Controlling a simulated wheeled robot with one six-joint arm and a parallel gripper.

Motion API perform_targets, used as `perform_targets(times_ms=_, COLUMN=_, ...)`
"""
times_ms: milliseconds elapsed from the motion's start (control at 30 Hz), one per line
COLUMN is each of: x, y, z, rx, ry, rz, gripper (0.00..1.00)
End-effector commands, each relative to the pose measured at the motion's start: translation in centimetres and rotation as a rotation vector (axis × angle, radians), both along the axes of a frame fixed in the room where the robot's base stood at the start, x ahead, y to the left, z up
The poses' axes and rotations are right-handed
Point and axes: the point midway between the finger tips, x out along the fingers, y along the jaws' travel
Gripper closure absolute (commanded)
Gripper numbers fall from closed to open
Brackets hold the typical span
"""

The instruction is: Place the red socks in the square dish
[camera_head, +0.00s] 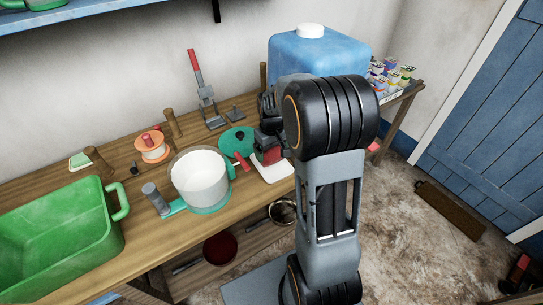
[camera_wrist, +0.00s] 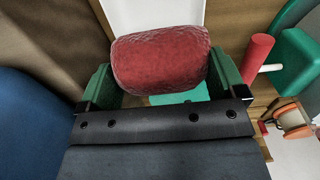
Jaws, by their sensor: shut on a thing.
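The red socks (camera_wrist: 160,62), a rolled bundle, are between the two green fingers of my gripper (camera_wrist: 158,80) in the wrist view. My gripper is shut on them. In the head view the socks (camera_head: 272,156) show as a small dark red patch, partly hidden by my arm. A white square dish (camera_head: 276,174) sits on the wooden bench just below them; my arm hides part of it. A white surface in the wrist view, likely the dish (camera_wrist: 150,14), shows beyond the socks. I cannot tell whether the socks touch it.
A white pot (camera_head: 200,180) with a teal base and a teal round item (camera_head: 236,140) with a red handle stand left of the dish. A green tub (camera_head: 55,235) fills the bench's left end. A blue container (camera_head: 318,60) stands behind my arm.

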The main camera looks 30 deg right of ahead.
Motion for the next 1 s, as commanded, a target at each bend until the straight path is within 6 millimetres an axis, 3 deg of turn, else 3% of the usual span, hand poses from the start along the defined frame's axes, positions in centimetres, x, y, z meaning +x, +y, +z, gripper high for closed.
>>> perform_targets(times_ms=200, x=0.6, y=-0.2, z=-0.8, rx=0.000, ry=0.001, rz=0.000, gripper=0.35)
perform_targets(times_ms=433, x=0.6, y=-0.2, z=-3.7, rx=0.001, ry=0.002, rz=0.000, gripper=0.35)
perform_targets(times_ms=867, x=0.6, y=-0.2, z=-4.3, rx=0.000, ry=0.000, rz=0.000, gripper=0.35)
perform_targets(times_ms=900, x=0.6, y=-0.2, z=-4.3, rx=0.000, ry=0.000, rz=0.000, gripper=0.08)
perform_targets(times_ms=1000, x=0.6, y=-0.2, z=-4.2, rx=0.000, ry=0.000, rz=0.000, gripper=0.00)
